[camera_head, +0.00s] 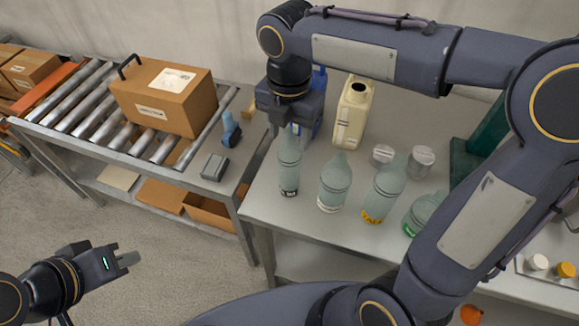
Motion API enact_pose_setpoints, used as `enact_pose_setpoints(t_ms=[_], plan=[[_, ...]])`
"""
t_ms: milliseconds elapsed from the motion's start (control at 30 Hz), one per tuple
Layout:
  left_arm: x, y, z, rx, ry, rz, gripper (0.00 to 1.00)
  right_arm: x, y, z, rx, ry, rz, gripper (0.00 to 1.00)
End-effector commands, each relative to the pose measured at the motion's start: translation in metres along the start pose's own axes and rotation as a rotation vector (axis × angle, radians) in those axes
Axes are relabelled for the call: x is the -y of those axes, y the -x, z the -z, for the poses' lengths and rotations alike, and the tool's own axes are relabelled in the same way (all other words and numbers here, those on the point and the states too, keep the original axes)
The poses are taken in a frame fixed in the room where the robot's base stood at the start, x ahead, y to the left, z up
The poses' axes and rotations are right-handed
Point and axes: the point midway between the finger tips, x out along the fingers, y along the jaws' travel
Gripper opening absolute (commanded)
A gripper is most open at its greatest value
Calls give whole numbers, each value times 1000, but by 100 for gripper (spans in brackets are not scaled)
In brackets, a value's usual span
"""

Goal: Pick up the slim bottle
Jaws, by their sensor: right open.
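The slim bottle (289,172) is a tall, narrow, pale grey-green bottle with a dark label near its base. It stands upright near the left edge of the grey table. My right gripper (287,124) points down at the bottle's top and hides its upper end. The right gripper is open; whether its fingers touch the bottle cannot be told. My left gripper (128,258) is held over the floor at the lower left, well away from the table. Its fingers look apart, with nothing between them.
Wider bottles (334,183) (383,192) stand close to the right, with another (421,212) partly behind my arm. A cream jug (352,112) and glass jars (421,159) stand behind. A roller conveyor (110,125) carrying a cardboard box (163,98) lies left.

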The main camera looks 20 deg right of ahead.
Motion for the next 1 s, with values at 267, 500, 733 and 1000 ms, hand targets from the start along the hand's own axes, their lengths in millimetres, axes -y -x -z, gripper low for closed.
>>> enact_pose_setpoints(t_ms=[267,500,733,1000], plan=[[0,0,0,0,0,0,0,0,0,0,0,0,0,34],[0,0,0,0,0,0,0,0,0,0,0,0,0,2],[0,0,0,0,0,0,0,0,0,0,0,0,0,0],[0,1,0,0,0,0,0,-1,24,0,2,0,-5,0]])
